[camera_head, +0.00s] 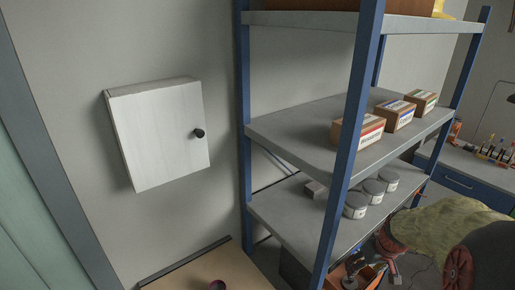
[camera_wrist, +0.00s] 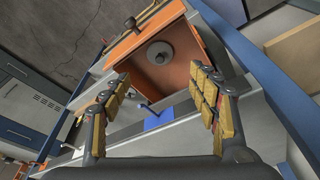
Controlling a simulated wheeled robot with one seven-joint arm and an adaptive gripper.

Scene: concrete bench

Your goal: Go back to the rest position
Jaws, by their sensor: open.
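My gripper (camera_wrist: 160,76) shows in the wrist view with its two fingers, lined with yellow pads, spread wide apart. Nothing is between the fingers. An orange box (camera_wrist: 178,74) with an open inside lies beyond the fingertips, with a round grey disc (camera_wrist: 158,52) in it. I cannot tell the distance between the fingertips and the box.
A blue-posted shelf unit (camera_head: 300,131) holds small cartons (camera_head: 360,131) and grey tins (camera_head: 373,190). A white wall cabinet (camera_head: 158,140) with a dark knob is closed. A wooden surface (camera_head: 190,272) lies below it. A blue drawer bench (camera_head: 462,180) stands at right.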

